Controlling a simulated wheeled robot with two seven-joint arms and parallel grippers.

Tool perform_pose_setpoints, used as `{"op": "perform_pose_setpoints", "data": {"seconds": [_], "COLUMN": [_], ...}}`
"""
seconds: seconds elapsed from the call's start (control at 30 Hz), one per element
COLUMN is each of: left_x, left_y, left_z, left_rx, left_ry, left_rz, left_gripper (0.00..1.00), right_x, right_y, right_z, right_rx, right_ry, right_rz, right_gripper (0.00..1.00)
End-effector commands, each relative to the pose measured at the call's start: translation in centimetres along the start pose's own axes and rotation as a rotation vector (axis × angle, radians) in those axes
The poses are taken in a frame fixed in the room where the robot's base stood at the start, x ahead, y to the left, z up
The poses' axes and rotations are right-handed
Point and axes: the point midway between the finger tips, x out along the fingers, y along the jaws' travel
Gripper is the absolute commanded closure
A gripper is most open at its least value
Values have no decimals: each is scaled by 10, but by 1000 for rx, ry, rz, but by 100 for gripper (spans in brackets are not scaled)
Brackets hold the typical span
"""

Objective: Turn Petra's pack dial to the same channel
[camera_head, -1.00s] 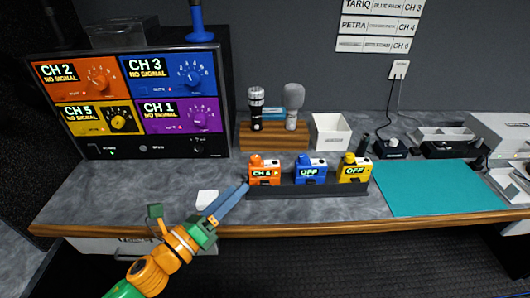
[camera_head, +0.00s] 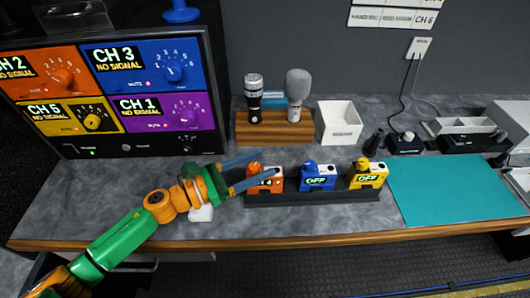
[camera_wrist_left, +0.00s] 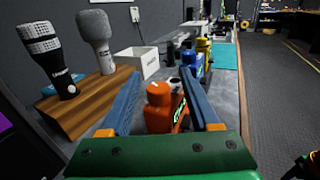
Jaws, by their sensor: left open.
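The orange pack (camera_head: 270,181) stands at the left end of a dark rack, with an orange knob (camera_head: 254,168) on top. Its screen is partly covered by a finger. The blue pack (camera_head: 319,180) and yellow pack (camera_head: 368,177) beside it both read OFF. My left gripper (camera_head: 267,164) is open, its blue fingers reaching either side of the orange knob. In the left wrist view the orange pack (camera_wrist_left: 160,118) sits between the open fingers (camera_wrist_left: 160,71); I cannot tell whether they touch it. The wall label (camera_head: 395,18) is cut off by the upper edge. My right gripper is not in view.
A four-colour receiver (camera_head: 128,148) with dials and NO SIGNAL screens stands at left. Two microphones (camera_head: 254,97) stand in a wooden block (camera_head: 243,130) behind the packs, beside a white box (camera_head: 340,124). A teal mat (camera_head: 450,190) lies clear at right.

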Motion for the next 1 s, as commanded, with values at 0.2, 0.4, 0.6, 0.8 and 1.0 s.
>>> {"op": "perform_pose_setpoints", "data": {"seconds": [0.2, 0.4, 0.6, 0.8, 1.0], "left_x": [23, 23, 23, 23, 23], "left_y": [0, 0, 0, 0, 0], "left_z": [1, 0, 0, 0, 0], "left_rx": [-1, -1, -2, -2, -4], "left_ry": [-1, -1, -1, -1, -1], "left_rz": [0, 0, 1, 2, 39], "left_gripper": [38, 38, 92, 100, 100], "right_x": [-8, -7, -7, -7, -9], "right_y": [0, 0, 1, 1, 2], "right_z": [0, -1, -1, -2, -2], "right_rx": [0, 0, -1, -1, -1], "right_ry": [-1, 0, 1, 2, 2], "right_rz": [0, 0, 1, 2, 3], "right_gripper": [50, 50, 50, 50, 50]}}
